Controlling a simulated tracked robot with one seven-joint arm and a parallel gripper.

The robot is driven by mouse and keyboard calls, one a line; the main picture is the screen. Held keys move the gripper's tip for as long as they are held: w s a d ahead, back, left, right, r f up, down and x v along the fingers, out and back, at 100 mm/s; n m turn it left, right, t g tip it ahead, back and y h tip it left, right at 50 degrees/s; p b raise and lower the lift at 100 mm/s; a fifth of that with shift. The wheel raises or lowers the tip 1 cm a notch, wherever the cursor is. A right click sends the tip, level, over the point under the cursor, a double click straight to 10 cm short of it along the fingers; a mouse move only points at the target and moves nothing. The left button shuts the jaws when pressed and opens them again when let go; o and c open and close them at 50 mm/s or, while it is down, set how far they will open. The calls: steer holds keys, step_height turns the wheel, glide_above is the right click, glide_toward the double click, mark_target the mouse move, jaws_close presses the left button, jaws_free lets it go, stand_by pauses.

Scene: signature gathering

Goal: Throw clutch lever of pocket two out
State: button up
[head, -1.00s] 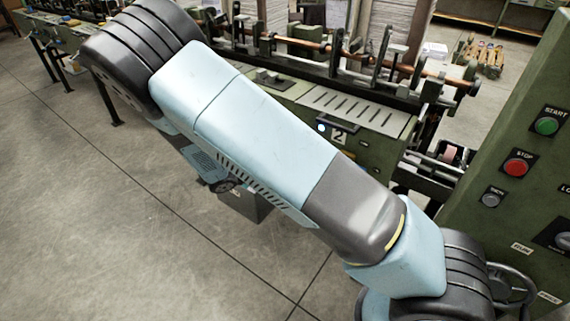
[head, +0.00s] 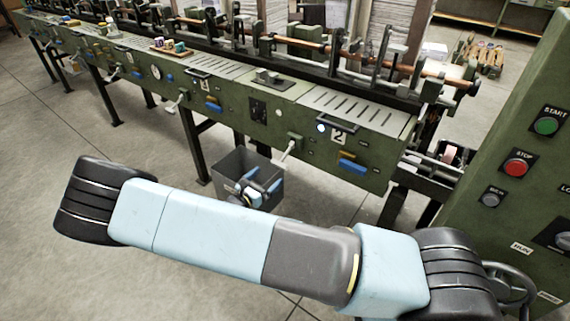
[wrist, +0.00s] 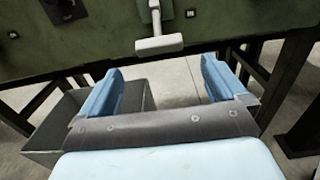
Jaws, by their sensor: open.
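The pale clutch lever (head: 288,150) sticks out of the green machine front, left of the "2" plate (head: 339,134). In the wrist view the lever (wrist: 156,14) hangs down to a light grey crossbar handle (wrist: 159,45), just beyond my fingertips and roughly centred between them. My gripper (wrist: 160,76) is open, its two blue fingers apart with nothing between them. In the head view my gripper (head: 265,184) shows below and left of the lever, in front of a dark grey bin. The gripper does not touch the lever.
The open grey bin (head: 235,163) stands on the floor under the machine; its edge (wrist: 45,125) shows at left in the wrist view. A blue handle (head: 352,167) sits below the "2" plate. Dark machine legs (wrist: 300,95) stand at right. A green control panel (head: 525,150) stands at right.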

mark_target(282, 161)
steer(key=x, duration=1)
steer(key=shift+c, duration=0.5)
